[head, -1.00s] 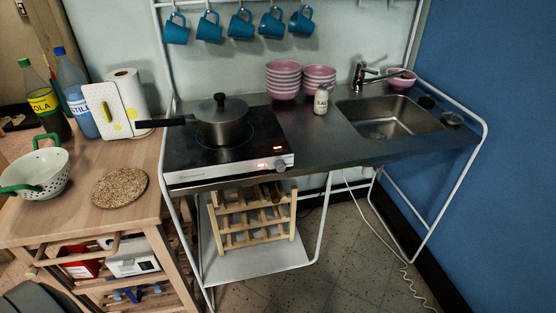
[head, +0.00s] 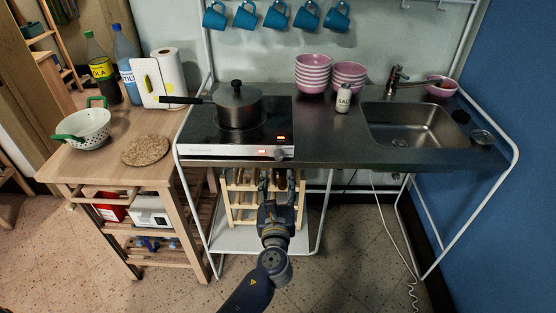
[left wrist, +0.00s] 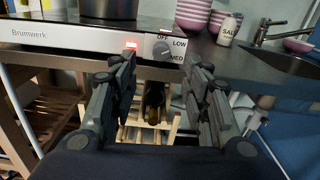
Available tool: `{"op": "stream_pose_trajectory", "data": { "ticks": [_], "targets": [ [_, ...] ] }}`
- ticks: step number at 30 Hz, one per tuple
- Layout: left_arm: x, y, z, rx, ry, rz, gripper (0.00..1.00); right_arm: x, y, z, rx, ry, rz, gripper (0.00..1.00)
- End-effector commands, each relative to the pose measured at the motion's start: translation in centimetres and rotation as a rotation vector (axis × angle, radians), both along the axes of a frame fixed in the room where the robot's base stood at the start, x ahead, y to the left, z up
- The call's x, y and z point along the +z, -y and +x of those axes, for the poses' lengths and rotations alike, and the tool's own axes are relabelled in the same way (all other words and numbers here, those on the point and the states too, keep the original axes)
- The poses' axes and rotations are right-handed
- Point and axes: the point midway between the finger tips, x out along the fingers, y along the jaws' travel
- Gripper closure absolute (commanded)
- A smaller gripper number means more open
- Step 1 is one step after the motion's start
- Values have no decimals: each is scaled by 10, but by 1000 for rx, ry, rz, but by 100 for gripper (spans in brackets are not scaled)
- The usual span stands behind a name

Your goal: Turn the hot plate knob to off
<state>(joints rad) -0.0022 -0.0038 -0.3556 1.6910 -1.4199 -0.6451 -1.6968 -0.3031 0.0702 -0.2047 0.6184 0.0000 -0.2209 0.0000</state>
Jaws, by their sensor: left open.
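The hot plate (head: 205,152) stands on the counter with its red displays lit, and a lidded pot (head: 238,108) sits on it. Its grey knob (head: 280,154) is at the right end of the front panel. In the left wrist view the knob (left wrist: 162,50) has OFF, LOW and MED marks around it; I cannot tell for certain where it points. My left gripper (head: 275,180) is below and in front of the panel, apart from the knob. In the left wrist view its two fingers (left wrist: 160,72) are spread, with nothing between them. My right gripper is not seen.
A wooden bottle rack (head: 242,205) stands under the counter behind my left gripper. The pot's handle sticks out left. A salt shaker (head: 343,98), pink bowls (head: 313,76) and the sink (head: 412,128) are right of the hot plate. A wooden cart (head: 110,172) stands left.

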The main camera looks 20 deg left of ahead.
Motion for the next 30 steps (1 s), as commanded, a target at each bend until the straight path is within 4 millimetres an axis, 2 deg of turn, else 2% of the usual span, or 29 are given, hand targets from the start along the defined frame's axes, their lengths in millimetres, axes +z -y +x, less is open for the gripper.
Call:
{"op": "stream_pose_trajectory", "data": {
  "ticks": [5,12,18,27,30],
  "targets": [
    [2,-10,35,0,1,-1,56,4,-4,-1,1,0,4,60],
    [0,-20,71,0,0,-3,56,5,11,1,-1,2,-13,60],
    [-1,-24,84,0,-1,-4,56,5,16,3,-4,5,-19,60],
    [-1,-25,85,0,-1,-6,56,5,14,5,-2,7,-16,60],
    [-1,-25,85,0,-1,-6,79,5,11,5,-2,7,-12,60]
  ]
}}
